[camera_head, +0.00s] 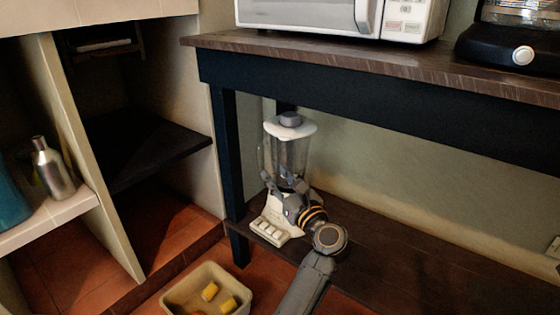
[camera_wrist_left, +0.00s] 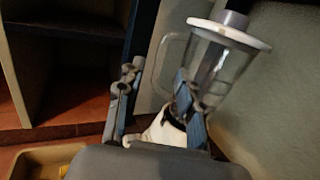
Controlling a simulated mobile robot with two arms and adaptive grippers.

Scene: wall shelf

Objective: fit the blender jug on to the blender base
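The blender jug (camera_head: 292,152), clear with a white lid and grey cap, stands upright over the blender base (camera_head: 270,230) on the lower shelf under the table. The base is white with a row of buttons. My left gripper (camera_head: 288,198) is at the jug's lower end and hides where jug and base meet, so I cannot tell if they are joined. In the left wrist view my two fingers (camera_wrist_left: 157,95) are apart, with the jug's handle (camera_wrist_left: 161,65) beyond the gap. The right finger overlaps the jug (camera_wrist_left: 222,62). Part of the white base (camera_wrist_left: 168,130) shows between them. My right gripper is not visible.
The dark table leg (camera_head: 228,170) stands close to the left of the blender. The tabletop (camera_head: 320,55) hangs above it. A beige bin (camera_head: 180,298) with yellow items is on the floor.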

